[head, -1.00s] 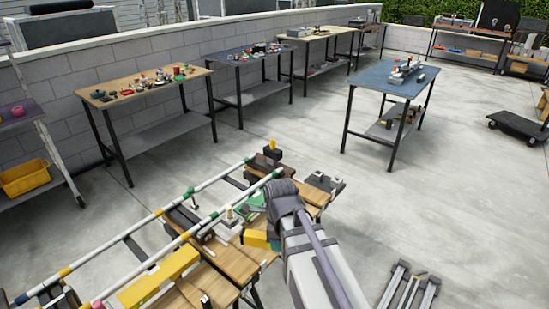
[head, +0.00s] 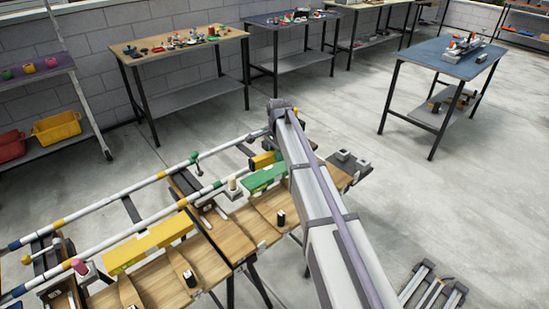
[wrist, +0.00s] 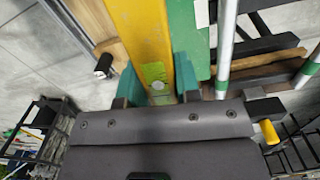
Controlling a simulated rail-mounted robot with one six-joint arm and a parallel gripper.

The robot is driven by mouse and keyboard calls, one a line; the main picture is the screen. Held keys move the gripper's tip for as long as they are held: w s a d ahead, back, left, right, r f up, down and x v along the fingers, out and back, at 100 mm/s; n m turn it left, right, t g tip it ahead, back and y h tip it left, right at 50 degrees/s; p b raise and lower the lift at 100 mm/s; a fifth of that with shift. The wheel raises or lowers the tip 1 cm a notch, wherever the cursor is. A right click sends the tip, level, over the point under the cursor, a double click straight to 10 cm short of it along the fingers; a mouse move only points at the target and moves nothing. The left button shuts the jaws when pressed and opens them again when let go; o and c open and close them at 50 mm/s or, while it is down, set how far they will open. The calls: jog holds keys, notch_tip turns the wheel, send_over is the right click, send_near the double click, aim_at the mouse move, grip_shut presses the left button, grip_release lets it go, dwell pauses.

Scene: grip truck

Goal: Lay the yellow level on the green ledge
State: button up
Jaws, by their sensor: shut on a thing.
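The yellow level (wrist: 140,30) is between the two teal finger pads of my gripper (wrist: 157,82) in the wrist view, and the jaws are shut on it. It runs up and away from the jaws. The green ledge (wrist: 194,38) shows along the level's right side there, partly behind it. In the head view, the green ledge (head: 263,178) lies on the wooden bench, left of my arm. A short yellow and black piece of the level (head: 263,160) shows just above the ledge. My arm hides the jaws there. I cannot tell whether level and ledge touch.
A long yellow ledge (head: 150,243) lies nearer on the same wooden bench (head: 205,258). White pipes with coloured bands (head: 110,190) run along the bench's far side. Grey blocks (head: 350,162) stand right of my arm. Open concrete floor (head: 440,200) lies to the right.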

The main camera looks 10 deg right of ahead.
aim_at(274, 170)
jog(key=w, duration=0.1)
jog(key=w+f+n, duration=0.1)
jog(key=w, duration=0.1)
jog(key=shift+w+a, duration=0.2)
jog(key=shift+w, duration=0.1)
jog(key=shift+f+b, duration=0.1)
jog(key=shift+b, duration=0.2)
notch_tip(274, 170, down, 6)
jog(key=b, duration=0.6)
jog(key=shift+s+a+f, duration=0.1)
jog(key=shift+f, duration=0.1)
jog(key=o, duration=1.1)
jog(key=shift+c, duration=0.2)
jog(key=shift+r, duration=0.15)
notch_tip(274, 170, up, 11)
jog(key=p, duration=1)
jog(key=shift+p, duration=0.3)
